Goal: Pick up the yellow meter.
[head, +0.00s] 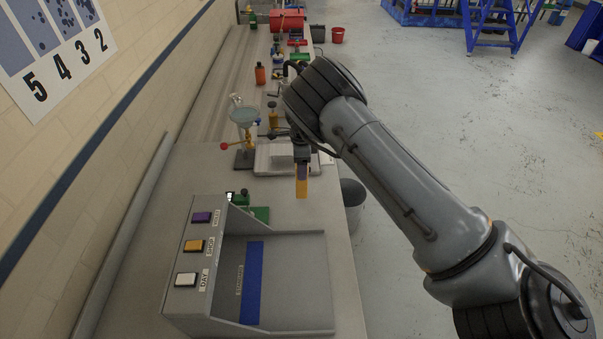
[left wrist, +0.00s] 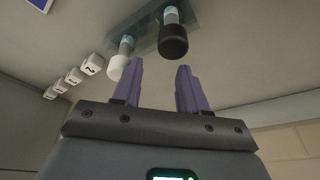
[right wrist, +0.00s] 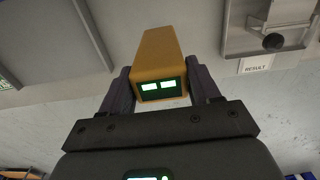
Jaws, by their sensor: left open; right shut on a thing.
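The yellow meter (right wrist: 160,62) is a small box with a lit green display on its end. In the right wrist view it sits between the purple fingers of my right gripper (right wrist: 160,90), which is shut on it. In the head view the yellow meter (head: 301,188) hangs below my right gripper (head: 302,172) over the bench. I cannot tell its exact height above the bench top. My left gripper (left wrist: 158,88) shows only in the left wrist view. It is open, with nothing between its fingers.
A grey tray with a blue strip (head: 252,282) and a panel of coloured buttons (head: 194,245) stands at the near end of the bench. A glass funnel (head: 242,114) and a white device (head: 283,157) stand farther back. A bin (head: 352,192) is beside the bench.

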